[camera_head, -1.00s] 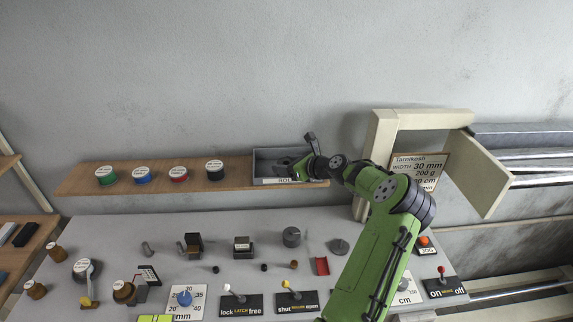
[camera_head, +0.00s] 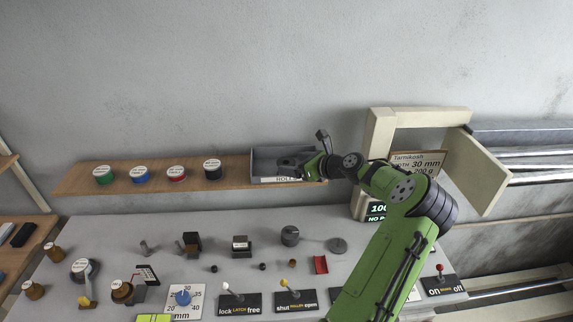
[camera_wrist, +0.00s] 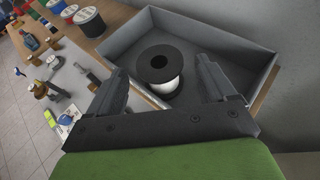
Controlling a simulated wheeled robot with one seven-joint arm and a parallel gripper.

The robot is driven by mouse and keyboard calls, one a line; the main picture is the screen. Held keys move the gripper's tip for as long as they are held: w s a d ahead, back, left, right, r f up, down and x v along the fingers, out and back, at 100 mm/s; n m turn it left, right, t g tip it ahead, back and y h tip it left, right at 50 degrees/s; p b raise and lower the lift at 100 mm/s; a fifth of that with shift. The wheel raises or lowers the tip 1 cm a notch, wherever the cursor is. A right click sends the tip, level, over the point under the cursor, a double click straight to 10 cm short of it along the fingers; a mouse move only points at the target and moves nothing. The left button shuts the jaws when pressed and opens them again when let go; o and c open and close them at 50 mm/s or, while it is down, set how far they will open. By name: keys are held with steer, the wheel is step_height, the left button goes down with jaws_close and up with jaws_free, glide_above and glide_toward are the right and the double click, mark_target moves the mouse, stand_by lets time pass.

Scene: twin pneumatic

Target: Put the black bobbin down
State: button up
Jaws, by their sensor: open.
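A bobbin with a black flange and a pale wound body (camera_wrist: 160,76) stands in the grey tray (camera_wrist: 235,40) in the wrist view. My gripper (camera_wrist: 163,68) is open, with one finger on either side of the bobbin. I cannot tell whether the fingers touch it. In the head view my gripper (camera_head: 292,166) is over the tray (camera_head: 262,156), and the bobbin is hard to make out there. Another black bobbin with a white label (camera_head: 212,169) stands on the wooden shelf, left of the tray.
Red (camera_head: 177,173), blue (camera_head: 140,175) and green (camera_head: 103,174) bobbins stand farther left on the shelf (camera_head: 75,186). A pale cabinet with an open door (camera_head: 478,172) is right of my arm. Levers, a dial (camera_head: 184,298) and small parts cover the bench below.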

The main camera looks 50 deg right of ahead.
steer(key=d+v, duration=0.1)
steer(key=v, duration=0.7)
steer(key=w+a+n+g+y, duration=0.2)
steer(key=w+a+n, duration=0.25)
steer(key=a, duration=0.25)
steer(key=w+a+n+g+y, duration=0.1)
steer(key=w+a+n+g, duration=0.1)
steer(key=w+a+n, duration=0.45)
steer(key=s+a+r+n+g+h, duration=0.15)
steer(key=a+n, duration=0.35)
steer(key=a, duration=0.5)
steer(key=s+a+r+n+g, duration=0.1)
steer(key=s+a+n+g, duration=0.3)
steer(key=a, duration=0.6)
steer(key=s+a+r+n+t+h, duration=0.1)
steer(key=s+a+r+n, duration=0.3)
steer(key=s+a+n, duration=0.7)
steer(key=s+n, duration=0.5)
steer(key=n, duration=0.1)
step_height(320, 180, down, 6)
steer(key=a+b, duration=0.1)
steer(key=b, duration=0.4)
steer(key=shift+b, duration=0.35)
